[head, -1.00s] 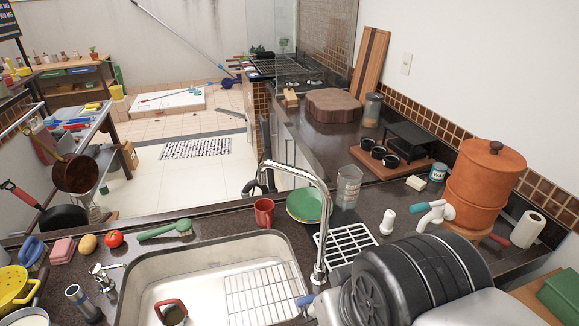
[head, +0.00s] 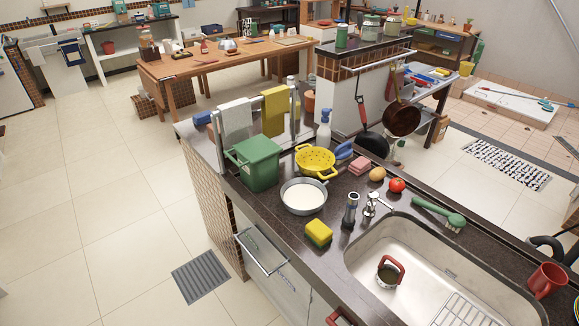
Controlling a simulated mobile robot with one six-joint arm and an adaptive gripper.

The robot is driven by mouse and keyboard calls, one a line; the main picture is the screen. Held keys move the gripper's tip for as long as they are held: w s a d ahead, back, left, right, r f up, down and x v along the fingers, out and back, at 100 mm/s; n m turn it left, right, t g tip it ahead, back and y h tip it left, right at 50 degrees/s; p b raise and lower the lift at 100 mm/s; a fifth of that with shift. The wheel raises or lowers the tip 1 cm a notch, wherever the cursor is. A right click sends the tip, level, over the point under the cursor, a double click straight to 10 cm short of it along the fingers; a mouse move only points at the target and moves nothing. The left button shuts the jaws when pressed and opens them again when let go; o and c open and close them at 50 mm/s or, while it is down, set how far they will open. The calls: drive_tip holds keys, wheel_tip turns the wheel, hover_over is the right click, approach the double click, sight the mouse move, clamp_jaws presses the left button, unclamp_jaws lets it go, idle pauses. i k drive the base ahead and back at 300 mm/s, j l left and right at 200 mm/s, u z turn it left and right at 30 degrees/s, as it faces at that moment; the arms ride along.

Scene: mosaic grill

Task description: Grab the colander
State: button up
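The yellow colander (head: 324,171) stands on the dark counter in the head view, left of the sink. It has two handles and holes in its wall. A metal pan with white contents (head: 303,197) sits just in front of it. A blue item (head: 344,151) is close on its right. My gripper is not in view.
A green bin (head: 257,163) stands left of the colander, with a towel rack (head: 290,110) behind it. A white bottle (head: 324,130), pink sponge (head: 360,166), potato, tomato and yellow sponge (head: 318,234) are nearby. The tiled floor (head: 120,215) on the left is mostly clear.

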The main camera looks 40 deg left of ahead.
sight(314, 162)
drive_tip(key=u, duration=1.4)
drive_tip(key=i+j+u, duration=0.1)
drive_tip(key=i+j, duration=0.15)
drive_tip(key=i, duration=0.2)
drive_tip(key=i+j+u, duration=0.1)
drive_tip(key=i+j, duration=0.15)
drive_tip(key=i, duration=0.2)
drive_tip(key=i+j, duration=0.2)
drive_tip(key=i, duration=0.25)
drive_tip(key=i+j+u, duration=0.15)
drive_tip(key=i, duration=0.3)
